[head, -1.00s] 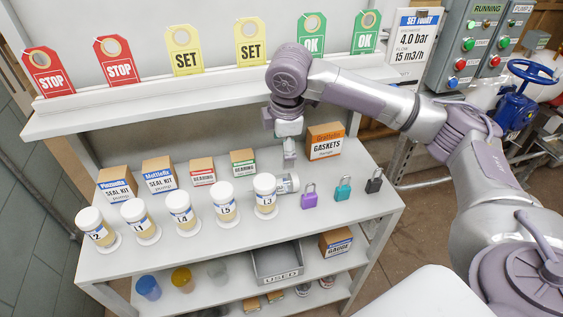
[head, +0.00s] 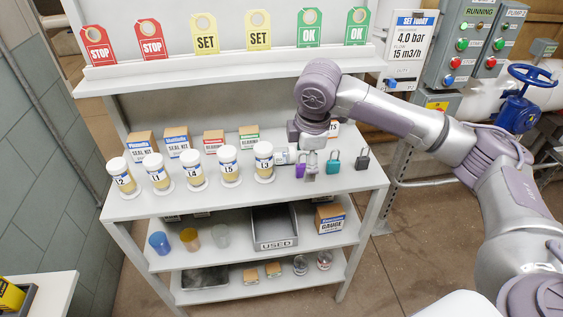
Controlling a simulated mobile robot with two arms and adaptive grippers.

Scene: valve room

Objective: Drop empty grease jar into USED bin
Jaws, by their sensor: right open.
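A clear jar with a blue-and-white label (head: 283,157) lies on its side on the top shelf board, partly hidden behind the upright jar L3 (head: 264,160). My right gripper (head: 311,171) is open, pointing down just right of the lying jar and in front of the purple padlock (head: 299,171), which it partly covers. Nothing shows between its fingers. The grey USED bin (head: 276,244) stands on the shelf below, below the L3 jar and my right gripper. Its visible inside looks empty. My left gripper is not in view.
Several upright labelled jars stand left of L3 (head: 228,166), with small boxes behind. A teal padlock (head: 333,160) and a dark padlock (head: 363,158) stand to the right. Cups (head: 190,239) and a gauge box (head: 330,218) flank the bin. The upper board overhangs the bin's shelf.

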